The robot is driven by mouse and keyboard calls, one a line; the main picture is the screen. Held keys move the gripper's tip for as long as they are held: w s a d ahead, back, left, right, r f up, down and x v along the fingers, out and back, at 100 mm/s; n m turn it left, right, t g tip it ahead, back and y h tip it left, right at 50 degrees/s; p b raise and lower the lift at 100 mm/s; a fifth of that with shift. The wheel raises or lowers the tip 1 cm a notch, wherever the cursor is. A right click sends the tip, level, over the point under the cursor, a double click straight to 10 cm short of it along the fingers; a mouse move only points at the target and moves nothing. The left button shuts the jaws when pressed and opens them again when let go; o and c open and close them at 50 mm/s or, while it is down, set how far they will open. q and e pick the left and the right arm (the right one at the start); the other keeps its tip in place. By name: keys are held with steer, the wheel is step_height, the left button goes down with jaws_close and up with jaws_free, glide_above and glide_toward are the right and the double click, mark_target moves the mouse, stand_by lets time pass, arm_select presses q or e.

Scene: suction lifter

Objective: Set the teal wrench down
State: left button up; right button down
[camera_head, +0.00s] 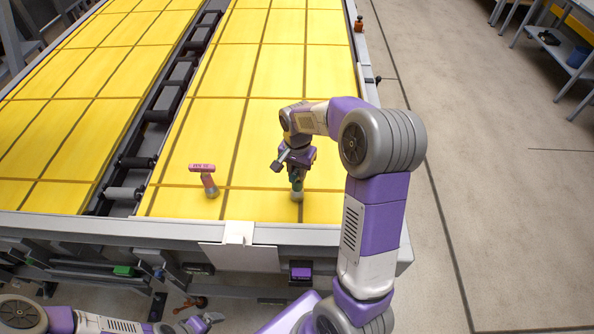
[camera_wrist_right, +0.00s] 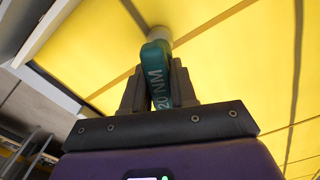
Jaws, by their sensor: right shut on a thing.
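The teal wrench (camera_wrist_right: 155,62) is between the two dark fingers of my right gripper (camera_wrist_right: 160,85), with "20 NM" lettered on its side. A pale round end (camera_wrist_right: 161,33) shows at its far tip in the right wrist view. In the head view my right gripper (camera_head: 297,174) points down over the near part of the yellow panel, and the wrench (camera_head: 297,186) hangs upright below it. I cannot tell whether its lower end touches the panel. My left gripper (camera_head: 198,324) is low at the bottom edge, partly cut off, away from the wrench.
A pink-topped tool (camera_head: 202,168) with a grey foot stands on the yellow panel (camera_head: 265,140) to the left. A dark roller channel (camera_head: 165,105) separates it from another yellow panel (camera_head: 70,80). A grey rail edges the front. Panel beyond my right gripper is clear.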

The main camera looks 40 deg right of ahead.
steer(key=c, duration=0.9)
jaws_free()
steer(key=shift+r, duration=0.1)
step_height(320, 180, up, 12)
steer(key=shift+p, duration=0.35)
